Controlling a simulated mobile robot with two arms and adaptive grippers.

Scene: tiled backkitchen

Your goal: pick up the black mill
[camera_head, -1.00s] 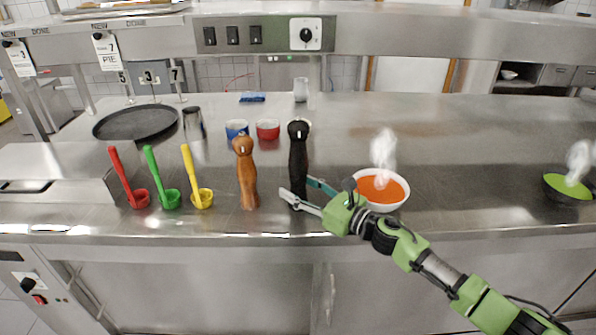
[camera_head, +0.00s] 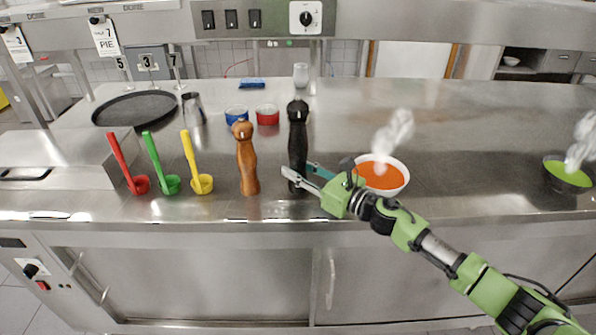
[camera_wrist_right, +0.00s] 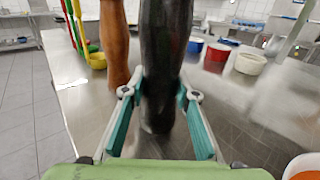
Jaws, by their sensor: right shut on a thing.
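The black mill (camera_head: 298,140) stands upright on the steel counter, right of the brown wooden mill (camera_head: 246,160). My right gripper (camera_head: 302,178) is shut on the lower part of the black mill, with one finger on each side. In the right wrist view the black mill (camera_wrist_right: 162,70) fills the space between the teal-padded fingers (camera_wrist_right: 155,108). I cannot tell whether its base is lifted off the counter. The wooden mill (camera_wrist_right: 114,45) stands close to the left finger there. My left gripper is not in view.
A bowl of orange soup (camera_head: 384,176) steams right of my gripper. Red (camera_head: 129,165), green (camera_head: 162,170) and yellow (camera_head: 196,165) ladles stand at the left. Blue (camera_head: 236,112) and red (camera_head: 267,115) ramekins sit behind the mills. The counter at the back right is clear.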

